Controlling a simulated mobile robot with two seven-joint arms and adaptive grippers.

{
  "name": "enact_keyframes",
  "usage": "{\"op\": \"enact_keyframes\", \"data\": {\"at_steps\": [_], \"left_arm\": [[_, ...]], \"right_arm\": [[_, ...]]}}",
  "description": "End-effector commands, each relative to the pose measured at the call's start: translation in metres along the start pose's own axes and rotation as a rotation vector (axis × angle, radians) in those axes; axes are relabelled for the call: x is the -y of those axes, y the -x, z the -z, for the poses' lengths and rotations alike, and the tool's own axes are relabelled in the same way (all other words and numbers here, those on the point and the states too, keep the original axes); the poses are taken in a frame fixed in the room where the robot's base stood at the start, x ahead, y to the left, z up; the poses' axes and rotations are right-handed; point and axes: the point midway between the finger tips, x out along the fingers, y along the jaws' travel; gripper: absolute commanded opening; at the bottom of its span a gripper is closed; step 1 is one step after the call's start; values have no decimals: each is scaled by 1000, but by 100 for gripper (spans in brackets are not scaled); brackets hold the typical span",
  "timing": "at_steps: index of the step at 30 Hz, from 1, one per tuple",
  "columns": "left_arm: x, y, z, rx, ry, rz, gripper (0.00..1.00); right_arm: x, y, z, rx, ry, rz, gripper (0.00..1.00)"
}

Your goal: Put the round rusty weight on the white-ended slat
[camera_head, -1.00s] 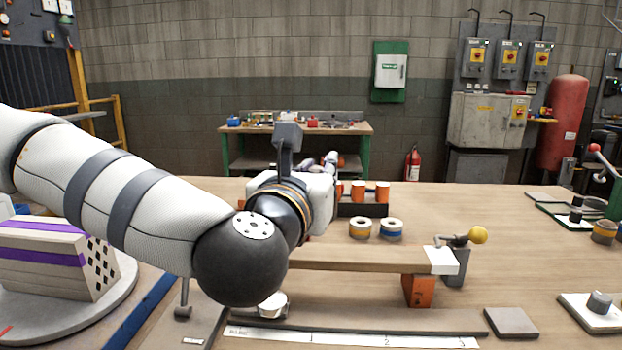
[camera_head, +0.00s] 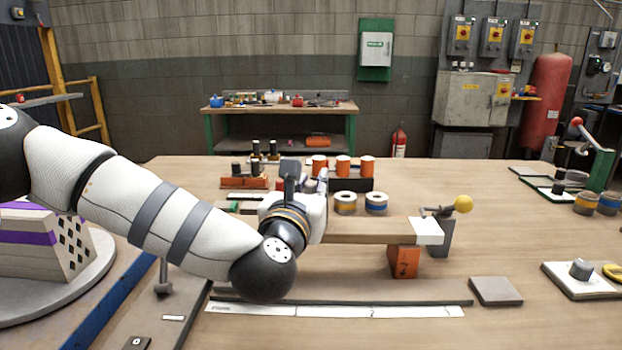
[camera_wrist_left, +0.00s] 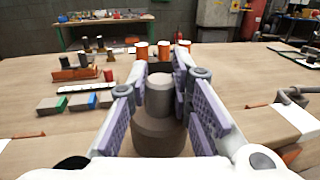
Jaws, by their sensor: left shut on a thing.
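The round rusty weight (camera_wrist_left: 158,135) shows in the left wrist view as a brown cylinder with a narrower grey knob on top. My left gripper (camera_wrist_left: 166,88) is shut on it, with a ridged purple-grey finger on each side of the knob. The weight looks upright; its underside is hidden. In the head view my arm hides the weight, and my left gripper (camera_head: 318,192) is partly visible left of the slat. The white-ended slat (camera_head: 365,231) lies level, with its white end (camera_head: 427,231) over an orange brick (camera_head: 404,262). That end shows at the right in the wrist view (camera_wrist_left: 297,116).
Two tape rolls (camera_head: 376,203) and several orange cylinders (camera_head: 343,166) stand behind the slat. A white ruler strip (camera_head: 340,311) and a grey square plate (camera_head: 496,291) lie in front.

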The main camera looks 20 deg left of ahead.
Motion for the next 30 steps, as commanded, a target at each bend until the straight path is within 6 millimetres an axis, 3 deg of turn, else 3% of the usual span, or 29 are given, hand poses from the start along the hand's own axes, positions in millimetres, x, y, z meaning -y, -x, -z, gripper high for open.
{"op": "enact_keyframes", "data": {"at_steps": [4,5,7,19,30], "left_arm": [[0,0,1,7,2,0,0],[0,0,3,0,0,0,26],[0,0,2,0,0,0,40],[0,7,-1,-1,1,1,40],[0,93,1,-3,0,3,40]], "right_arm": [[0,-2,-1,5,0,0,0],[0,-2,0,4,0,0,0],[0,-2,0,3,0,0,0],[0,1,0,-1,0,0,0],[0,-1,0,2,0,0,0]]}}
